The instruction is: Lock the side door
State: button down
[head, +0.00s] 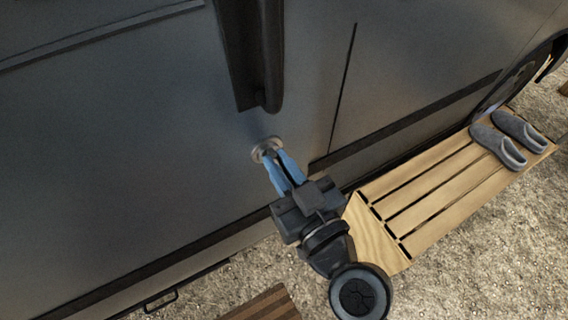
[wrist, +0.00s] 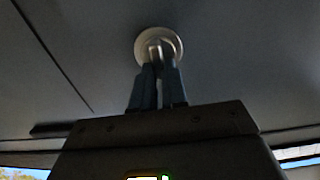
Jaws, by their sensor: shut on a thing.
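The side door is a dark grey van panel (head: 130,120) with a tall dark handle (head: 258,60) on it. Below the handle is a small round pale lock fitting (head: 267,147) set on the panel. In the wrist view the fitting (wrist: 170,40) is a pale disc with a raised middle piece. My gripper (head: 275,160) reaches up to it, and its blue fingers are shut on the raised piece of the lock. The fingertips (wrist: 158,62) cover part of that piece, so its exact angle is hard to tell.
A slatted wooden step (head: 440,190) stands along the van at the right, with a pair of grey slippers (head: 498,146) on it. A dark wooden piece (head: 262,305) lies at the bottom. Gravel ground (head: 470,270) is open at the lower right.

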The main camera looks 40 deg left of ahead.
jog(key=shift+w+m, duration=0.1)
jog(key=shift+m, duration=0.3)
jog(key=shift+w+d+f+m+p, duration=0.1)
jog(key=shift+f+m+p, duration=0.1)
jog(key=shift+m, duration=2.55)
jog(key=shift+w+f+m+p, duration=0.1)
jog(key=shift+w+m+p, duration=0.1)
jog(key=shift+m, duration=2.5)
jog(key=shift+w+d+f+m+p, duration=0.1)
jog(key=shift+m+p, duration=0.1)
jog(key=shift+m, duration=2.55)
jog(key=c, duration=1.2)
grip_release()
jog(key=shift+o, duration=0.2)
jog(key=shift+f, duration=0.1)
jog(key=b+v, duration=0.1)
jog(key=v, duration=0.7)
